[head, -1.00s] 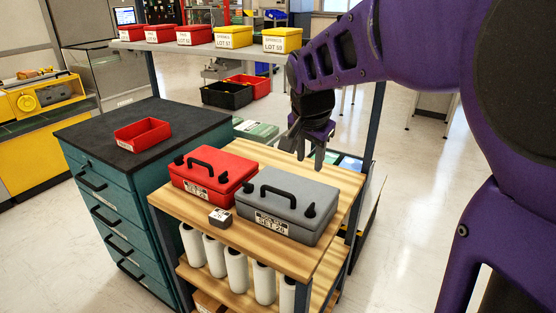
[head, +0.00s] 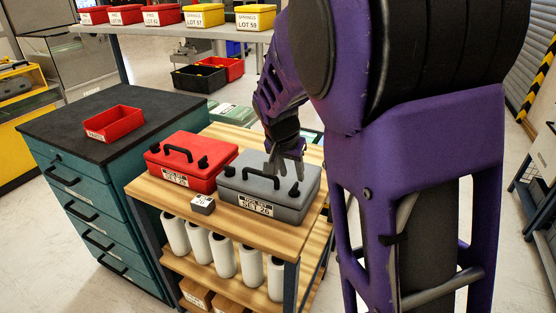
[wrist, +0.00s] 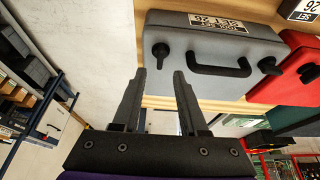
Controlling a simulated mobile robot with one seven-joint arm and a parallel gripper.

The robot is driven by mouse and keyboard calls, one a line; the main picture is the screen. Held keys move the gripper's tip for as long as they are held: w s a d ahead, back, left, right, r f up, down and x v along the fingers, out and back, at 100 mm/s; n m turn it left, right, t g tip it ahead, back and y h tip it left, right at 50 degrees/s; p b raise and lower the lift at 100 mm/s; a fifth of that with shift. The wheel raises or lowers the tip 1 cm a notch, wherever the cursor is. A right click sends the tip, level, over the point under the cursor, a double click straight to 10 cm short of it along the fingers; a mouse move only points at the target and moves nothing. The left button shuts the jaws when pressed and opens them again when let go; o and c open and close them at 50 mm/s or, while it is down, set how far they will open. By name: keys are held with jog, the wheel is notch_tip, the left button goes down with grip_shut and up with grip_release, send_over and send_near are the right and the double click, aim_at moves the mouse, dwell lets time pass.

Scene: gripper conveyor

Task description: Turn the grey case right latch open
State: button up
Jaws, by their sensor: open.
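The grey case (head: 262,205) lies closed on the wooden cart top, label "SET 26" facing front. Its black right latch (head: 294,190) is at the right end of the lid; in the wrist view the same latch (wrist: 160,54) appears at the left. Its left latch (head: 229,171) and black handle (wrist: 218,70) are also visible. My gripper (head: 285,172) is open and empty, over the back right part of the case. In the wrist view, the fingertips (wrist: 160,74) point toward the right latch, apart from it, with the latch lined up between them.
A red case (head: 185,165) stands close to the left of the grey one. A small labelled block (head: 203,204) sits in front. A teal drawer cabinet (head: 100,220) with a red bin (head: 114,124) is at the left. White bottles stand on the cart's lower shelf.

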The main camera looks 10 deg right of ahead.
aim_at(295, 185)
jog(key=x, duration=0.5)
jog(key=shift+w+d+f, duration=0.1)
jog(key=shift+w+f, duration=0.05)
jog(key=shift+f, duration=0.2)
grip_shut()
